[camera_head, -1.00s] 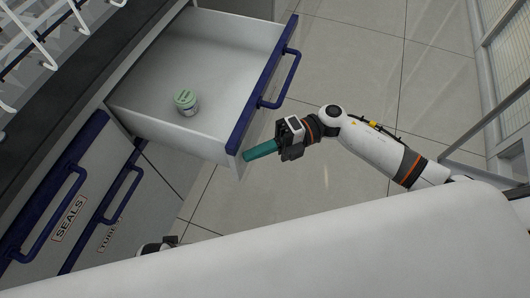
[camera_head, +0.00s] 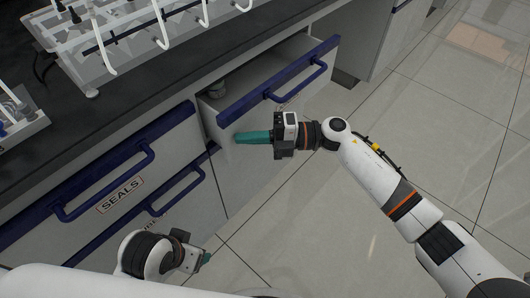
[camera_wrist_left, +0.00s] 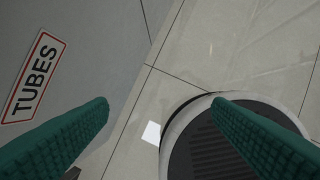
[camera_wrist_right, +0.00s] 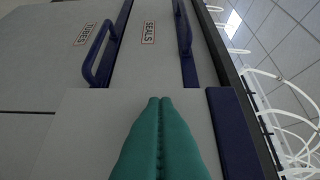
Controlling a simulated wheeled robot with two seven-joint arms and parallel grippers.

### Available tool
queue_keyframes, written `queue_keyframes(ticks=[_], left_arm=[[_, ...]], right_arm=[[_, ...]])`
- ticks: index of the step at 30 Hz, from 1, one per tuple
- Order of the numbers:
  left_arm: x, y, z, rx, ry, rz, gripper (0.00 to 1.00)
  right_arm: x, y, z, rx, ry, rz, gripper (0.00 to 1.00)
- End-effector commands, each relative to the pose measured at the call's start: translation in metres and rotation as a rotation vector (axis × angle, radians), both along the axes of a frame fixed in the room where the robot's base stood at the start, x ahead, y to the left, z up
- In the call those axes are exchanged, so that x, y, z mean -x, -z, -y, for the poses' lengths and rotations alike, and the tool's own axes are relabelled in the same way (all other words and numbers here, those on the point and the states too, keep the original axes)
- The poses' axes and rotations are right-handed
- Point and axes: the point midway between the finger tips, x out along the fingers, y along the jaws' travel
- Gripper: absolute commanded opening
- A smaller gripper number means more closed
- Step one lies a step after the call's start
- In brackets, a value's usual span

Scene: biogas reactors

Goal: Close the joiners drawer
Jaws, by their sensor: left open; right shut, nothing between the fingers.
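The drawer (camera_head: 270,95), with a blue top rail and a blue handle (camera_head: 300,85), stands partly open under the dark worktop; no label shows on it. My right gripper (camera_head: 238,137) is shut and empty, its green fingertips at the lower left part of the drawer front. In the right wrist view the shut fingers (camera_wrist_right: 160,100) lie over the pale front panel (camera_wrist_right: 90,125); I cannot tell whether they press on it. My left gripper (camera_head: 206,258) is low in front of the cabinets. In the left wrist view its fingers (camera_wrist_left: 160,105) are open and empty.
The SEALS drawer (camera_head: 150,185) is shut at the left, with another blue-handled drawer below it. A TUBES label (camera_wrist_left: 35,77) shows in the left wrist view. White racks (camera_head: 150,35) stand on the worktop (camera_head: 60,155). Tiled floor (camera_head: 430,110) is open at the right.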

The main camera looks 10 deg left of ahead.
Motion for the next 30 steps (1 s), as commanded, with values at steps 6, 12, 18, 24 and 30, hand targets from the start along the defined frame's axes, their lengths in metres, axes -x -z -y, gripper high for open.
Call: queue_keyframes(ticks=[6, 12, 18, 24, 30], left_arm=[[-0.072, -0.016, 0.023, 0.082, 0.032, 0.391, 0.74], [-0.120, -0.056, 0.043, 0.162, 0.056, 0.749, 0.74], [-0.143, -0.098, 0.055, 0.228, 0.072, 1.031, 0.74], [-0.149, -0.125, 0.061, 0.269, 0.080, 1.195, 0.74], [-0.150, -0.135, 0.062, 0.283, 0.083, 1.255, 0.74]], right_arm=[[-0.018, 0.004, -0.027, 0.000, 0.000, 0.001, 0.00], [-0.032, 0.003, -0.047, 0.001, 0.001, 0.001, 0.00], [-0.042, 0.002, -0.062, 0.000, 0.000, 0.001, 0.00], [-0.048, 0.001, -0.071, 0.000, 0.000, 0.000, 0.00], [-0.050, 0.000, -0.074, -0.001, 0.003, 0.000, 0.00]])
